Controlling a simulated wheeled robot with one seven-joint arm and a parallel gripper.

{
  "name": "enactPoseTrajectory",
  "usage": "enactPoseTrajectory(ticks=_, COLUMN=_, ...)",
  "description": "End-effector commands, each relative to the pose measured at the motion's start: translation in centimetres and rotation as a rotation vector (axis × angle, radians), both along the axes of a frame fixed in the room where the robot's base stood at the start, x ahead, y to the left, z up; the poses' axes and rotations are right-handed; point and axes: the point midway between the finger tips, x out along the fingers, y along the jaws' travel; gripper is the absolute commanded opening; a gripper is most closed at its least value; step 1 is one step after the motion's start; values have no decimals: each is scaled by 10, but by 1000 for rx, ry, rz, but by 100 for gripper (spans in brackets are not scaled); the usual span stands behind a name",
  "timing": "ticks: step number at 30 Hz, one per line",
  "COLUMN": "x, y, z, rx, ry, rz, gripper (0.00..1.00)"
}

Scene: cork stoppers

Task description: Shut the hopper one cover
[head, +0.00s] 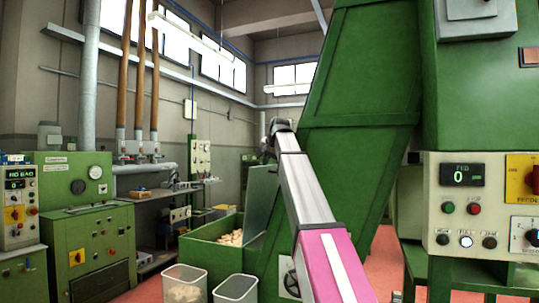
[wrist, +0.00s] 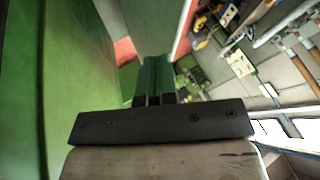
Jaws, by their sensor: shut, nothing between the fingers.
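A green hopper (head: 205,255) holding pale corks stands at the lower middle of the head view. Its cover (head: 262,192) is a grey-green panel standing raised, nearly upright, at the hopper's right side. No label naming the hopper is readable. My gripper (head: 268,146) is at the far end of my arm, above the cover's top edge and small in the head view. In the wrist view my gripper (wrist: 154,80) is shut with nothing held. A pale green panel (wrist: 150,22) beyond the fingers may be the cover. I cannot tell whether they touch.
A tall green machine housing (head: 360,130) rises close to the right of my arm; a large green surface (wrist: 60,80) fills the left of the wrist view. A control panel (head: 468,210) is at the right.

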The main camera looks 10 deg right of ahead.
Motion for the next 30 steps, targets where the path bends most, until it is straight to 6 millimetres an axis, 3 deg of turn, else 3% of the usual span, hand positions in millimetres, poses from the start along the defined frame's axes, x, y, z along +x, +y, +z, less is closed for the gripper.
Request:
enactPoseTrajectory(ticks=7, x=13, y=5, z=-17, rx=0, ry=0, rz=0, gripper=0)
enactPoseTrajectory(ticks=22, x=16, y=8, z=-18, rx=-5, ry=2, rz=1, gripper=0)
enactPoseTrajectory(ticks=30, x=34, y=36, z=-12, rx=-78, ry=45, rz=3, gripper=0)
